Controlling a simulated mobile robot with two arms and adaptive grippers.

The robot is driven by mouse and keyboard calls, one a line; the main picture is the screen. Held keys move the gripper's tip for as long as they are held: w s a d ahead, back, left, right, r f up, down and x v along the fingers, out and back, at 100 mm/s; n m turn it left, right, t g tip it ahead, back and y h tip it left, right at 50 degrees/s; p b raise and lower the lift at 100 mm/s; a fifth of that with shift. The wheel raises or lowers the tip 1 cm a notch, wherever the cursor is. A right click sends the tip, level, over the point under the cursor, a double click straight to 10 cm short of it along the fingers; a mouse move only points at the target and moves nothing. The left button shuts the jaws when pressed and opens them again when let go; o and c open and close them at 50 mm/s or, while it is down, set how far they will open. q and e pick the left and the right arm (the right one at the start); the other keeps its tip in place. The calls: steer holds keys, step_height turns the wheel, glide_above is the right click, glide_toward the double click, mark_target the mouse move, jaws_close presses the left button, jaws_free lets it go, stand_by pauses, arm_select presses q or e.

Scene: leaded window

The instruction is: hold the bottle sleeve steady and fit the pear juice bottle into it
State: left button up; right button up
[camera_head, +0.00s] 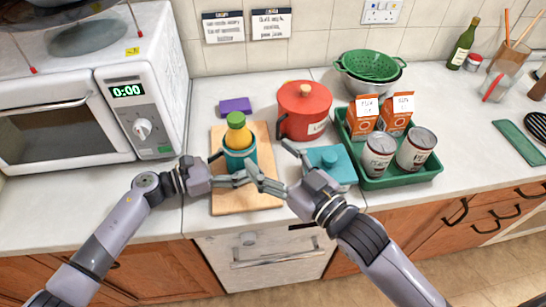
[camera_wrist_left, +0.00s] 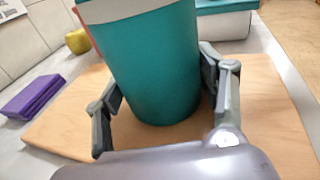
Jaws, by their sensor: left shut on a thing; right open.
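The pear juice bottle (camera_head: 238,138), yellow with a green cap, stands upright with its lower part hidden inside the teal bottle sleeve (camera_head: 240,158). How deep it sits cannot be told. The sleeve stands on the wooden board (camera_head: 228,203). My left gripper (camera_head: 234,170) is shut around the sleeve from the left. In the left wrist view the sleeve (camera_wrist_left: 155,70) is between the fingers of my left gripper (camera_wrist_left: 165,105); the bottle does not show there. My right gripper (camera_head: 273,166) is open and empty, just right of the sleeve.
A red pot (camera_head: 304,108) stands behind the board. A teal lidded box (camera_head: 333,163) is close to my right gripper. A green tray (camera_head: 400,180) with cans and cartons stands to the right. A purple block (camera_head: 235,105) lies behind the board; a microwave (camera_head: 60,120) stands left.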

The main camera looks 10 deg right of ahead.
arm_select(q)
steer(key=o, duration=0.9)
steer(key=shift+o, duration=0.2)
